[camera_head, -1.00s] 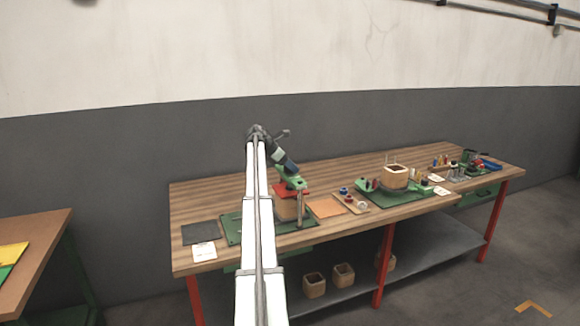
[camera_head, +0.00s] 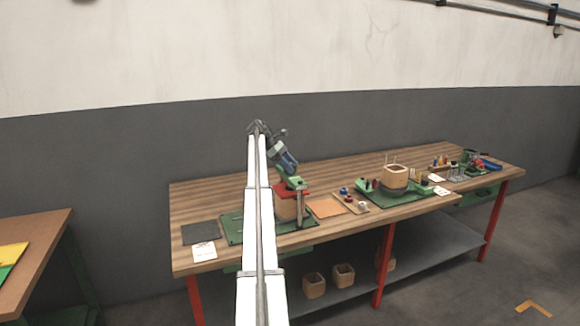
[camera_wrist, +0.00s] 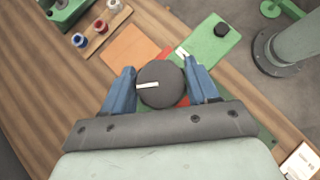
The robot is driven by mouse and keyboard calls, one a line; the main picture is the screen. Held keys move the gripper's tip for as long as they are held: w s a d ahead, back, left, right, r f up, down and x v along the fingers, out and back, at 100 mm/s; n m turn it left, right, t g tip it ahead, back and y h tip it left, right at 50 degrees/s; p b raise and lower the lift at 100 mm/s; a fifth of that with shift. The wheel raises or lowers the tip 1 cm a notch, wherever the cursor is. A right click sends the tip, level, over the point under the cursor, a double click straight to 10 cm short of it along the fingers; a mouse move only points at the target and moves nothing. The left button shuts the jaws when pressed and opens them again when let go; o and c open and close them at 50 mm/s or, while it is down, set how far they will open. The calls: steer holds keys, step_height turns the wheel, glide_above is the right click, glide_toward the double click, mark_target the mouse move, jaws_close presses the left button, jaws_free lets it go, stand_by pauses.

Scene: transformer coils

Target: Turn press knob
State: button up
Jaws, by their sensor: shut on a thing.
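The press knob (camera_wrist: 161,87) is a dark round knob with a white pointer line, seen from above in the wrist view. The pointer lies nearly level, on the left part of the knob. My gripper (camera_wrist: 162,89) has its two blue fingers shut on the knob, one on each side. In the head view my gripper (camera_head: 288,164) is at the top of the green press (camera_head: 292,183), which stands on a green base plate (camera_head: 235,230). The knob is hidden there by my gripper. A red plate and a wooden block (camera_head: 285,210) show under the press head.
An orange mat (camera_head: 324,208) and a small board with spools (camera_head: 362,207) lie right of the press. A dark mat (camera_head: 201,233) and white card (camera_head: 204,251) lie to its left. A winding station with a wooden block (camera_head: 396,175) stands farther right.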

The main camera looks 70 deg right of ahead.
steer(key=shift+m, duration=0.3)
steer(key=o, duration=1)
